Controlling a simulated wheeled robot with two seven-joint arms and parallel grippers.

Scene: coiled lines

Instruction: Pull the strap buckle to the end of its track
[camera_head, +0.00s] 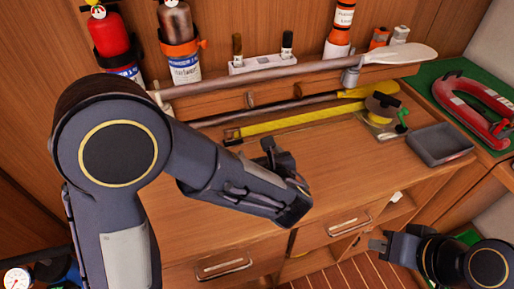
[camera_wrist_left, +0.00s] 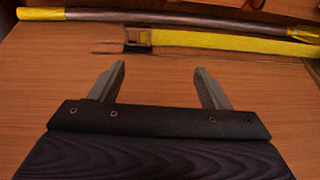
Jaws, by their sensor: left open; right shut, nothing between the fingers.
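The strap buckle (camera_head: 232,136) is a small dark frame at the left end of a flat yellow strap (camera_head: 295,122) on the wooden worktop. In the left wrist view the buckle (camera_wrist_left: 138,38) lies beyond my fingertips, slightly left of centre, with thin dark track lines (camera_wrist_left: 108,46) running left from it. The strap (camera_wrist_left: 225,44) runs right from it. My left gripper (camera_head: 270,150) is open and empty over the worktop, in front of the strap and apart from the buckle; its two fingers (camera_wrist_left: 161,70) point toward the strap. My right gripper (camera_head: 378,243) is shut and empty, low at the right, away from the worktop.
A dark pole with yellow ends (camera_wrist_left: 170,18) lies behind the strap. A paddle (camera_head: 395,56) is mounted above it. A yellow reel (camera_head: 381,105) and a grey tray (camera_head: 440,144) sit at the right. The worktop in front of the strap is clear.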

